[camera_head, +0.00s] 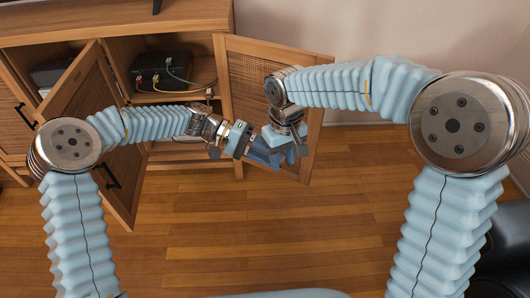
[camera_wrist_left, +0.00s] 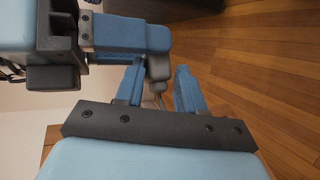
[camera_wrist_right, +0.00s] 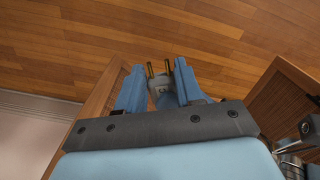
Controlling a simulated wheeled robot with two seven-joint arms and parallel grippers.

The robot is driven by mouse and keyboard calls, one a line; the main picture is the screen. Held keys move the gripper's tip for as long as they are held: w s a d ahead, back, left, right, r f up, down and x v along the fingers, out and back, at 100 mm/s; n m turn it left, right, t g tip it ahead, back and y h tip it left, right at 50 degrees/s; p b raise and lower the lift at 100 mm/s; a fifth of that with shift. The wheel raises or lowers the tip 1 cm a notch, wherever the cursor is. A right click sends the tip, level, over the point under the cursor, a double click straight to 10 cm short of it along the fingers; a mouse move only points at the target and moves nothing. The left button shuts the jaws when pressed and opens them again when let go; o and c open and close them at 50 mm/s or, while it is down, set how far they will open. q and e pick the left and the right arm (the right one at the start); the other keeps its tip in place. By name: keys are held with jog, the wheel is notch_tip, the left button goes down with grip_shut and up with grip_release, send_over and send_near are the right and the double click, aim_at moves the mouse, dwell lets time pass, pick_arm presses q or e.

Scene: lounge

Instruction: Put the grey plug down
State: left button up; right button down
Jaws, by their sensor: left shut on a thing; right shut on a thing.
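The grey plug (camera_wrist_right: 165,98) shows between my right gripper's fingers (camera_wrist_right: 157,88) in the right wrist view, its two metal prongs pointing away from the wrist. In the left wrist view the grey plug (camera_wrist_left: 158,68) sits between my left gripper's fingertips (camera_wrist_left: 160,72), with its cord end toward the wrist. My right gripper's blue fingers reach it there from the upper left. Both grippers are shut on the plug, close together. In the head view my left gripper (camera_head: 254,148) and right gripper (camera_head: 270,156) meet in front of the cabinet's right door and hide the plug.
A wooden cabinet (camera_head: 105,24) stands behind with woven-panel doors swung open, the left door (camera_head: 88,95) and the right door (camera_head: 233,75). A black box (camera_head: 165,70) with several coloured cables sits on its shelf. The wooden floor (camera_head: 240,235) in front is clear.

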pick_arm(q)
jog(key=shift+a+f, duration=0.2)
jog(key=shift+f, duration=0.15)
jog(key=shift+c, duration=1)
pick_arm(e)
jog(key=shift+w+r, duration=0.1)
jog(key=shift+r, duration=0.1)
jog(key=c, duration=1.2)
grip_release()
pick_arm(q)
jog(key=shift+r, duration=0.1)
grip_shut()
pick_arm(e)
jog(key=o, duration=0.5)
jog(key=shift+f, duration=0.1)
jog(key=shift+o, duration=0.2)
